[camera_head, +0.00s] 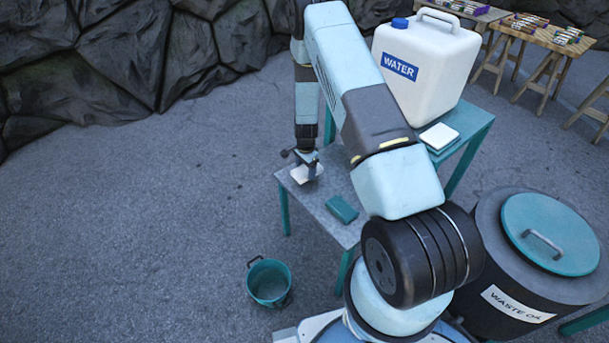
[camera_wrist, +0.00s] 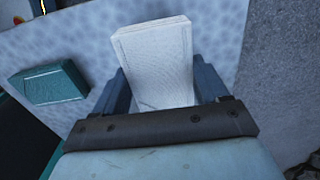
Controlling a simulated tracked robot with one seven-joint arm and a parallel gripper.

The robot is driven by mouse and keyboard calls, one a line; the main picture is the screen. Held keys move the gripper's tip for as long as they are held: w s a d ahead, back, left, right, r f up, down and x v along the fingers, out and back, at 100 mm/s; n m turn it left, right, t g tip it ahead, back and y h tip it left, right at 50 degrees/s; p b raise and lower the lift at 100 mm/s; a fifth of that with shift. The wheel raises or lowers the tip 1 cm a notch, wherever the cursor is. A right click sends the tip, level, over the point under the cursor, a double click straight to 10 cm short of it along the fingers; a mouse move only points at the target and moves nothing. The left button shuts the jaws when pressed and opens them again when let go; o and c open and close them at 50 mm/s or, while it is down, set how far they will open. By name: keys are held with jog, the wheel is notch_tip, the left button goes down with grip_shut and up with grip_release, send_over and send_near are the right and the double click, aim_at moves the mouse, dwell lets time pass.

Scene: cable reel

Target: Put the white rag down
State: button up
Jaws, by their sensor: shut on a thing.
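The white rag (camera_wrist: 155,60) is a folded pale block between the two fingers of my gripper (camera_wrist: 160,92) in the wrist view. My gripper is shut on it. In the head view the white rag (camera_head: 306,173) shows at the left end of the low grey table (camera_head: 318,207), under my gripper (camera_head: 308,166). I cannot tell whether the rag touches the tabletop or hangs just above it.
A teal folded rag (camera_head: 342,208) lies on the same table. A stack with a white top (camera_head: 439,136) and a water canister (camera_head: 425,60) stand on a higher teal table. A teal bucket (camera_head: 269,282) stands on the ground. A waste oil drum (camera_head: 510,300) is at right.

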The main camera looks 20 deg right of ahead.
aim_at(305, 174)
jog(key=shift+w+d+f, duration=0.1)
jog(key=shift+w+f, duration=0.55)
jog(key=shift+f, duration=0.35)
notch_tip(305, 174, down, 3)
jog(key=shift+r, duration=0.15)
jog(key=o, duration=1.1)
